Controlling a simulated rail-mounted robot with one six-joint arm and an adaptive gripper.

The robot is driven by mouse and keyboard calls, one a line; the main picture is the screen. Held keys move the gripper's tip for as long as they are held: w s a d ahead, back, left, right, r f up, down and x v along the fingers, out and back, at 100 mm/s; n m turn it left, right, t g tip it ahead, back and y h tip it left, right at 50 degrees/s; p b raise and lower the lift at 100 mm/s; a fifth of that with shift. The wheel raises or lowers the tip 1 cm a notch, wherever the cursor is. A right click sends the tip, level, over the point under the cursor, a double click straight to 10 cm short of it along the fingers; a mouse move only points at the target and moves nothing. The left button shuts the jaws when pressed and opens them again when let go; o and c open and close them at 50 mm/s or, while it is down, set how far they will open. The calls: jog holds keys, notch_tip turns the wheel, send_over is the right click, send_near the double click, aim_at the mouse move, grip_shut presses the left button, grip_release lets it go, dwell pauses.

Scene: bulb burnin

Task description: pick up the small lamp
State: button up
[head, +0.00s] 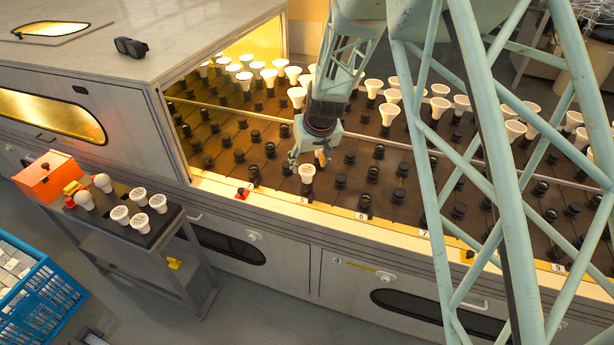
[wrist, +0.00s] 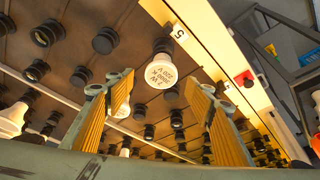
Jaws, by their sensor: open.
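A small white lamp (head: 307,172) with a round, flat face stands in a black socket at the front edge of the rack, near the label 5. In the wrist view the lamp (wrist: 160,72) shows dark print on its face and sits between and beyond my fingertips. My gripper (head: 308,160) is right at the lamp in the head view, pointing down. In the wrist view my gripper (wrist: 160,84) has its two yellow-padded fingers wide apart, with nothing held. Whether a finger touches the lamp cannot be told.
Black empty sockets (head: 270,150) surround the lamp. Larger white lamps (head: 390,113) fill the back rows. A cart (head: 165,214) at the left carries several lamps and an orange box (head: 48,178). A blue crate (head: 40,300) stands on the floor. A red button (head: 242,192) is on the front edge.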

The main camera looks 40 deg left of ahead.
aim_at(307, 169)
jog(key=shift+f, duration=0.1)
jog(key=shift+b+x, duration=0.5)
jog(key=shift+x, duration=2)
jog(key=shift+s, duration=0.1)
jog(key=c, duration=0.9)
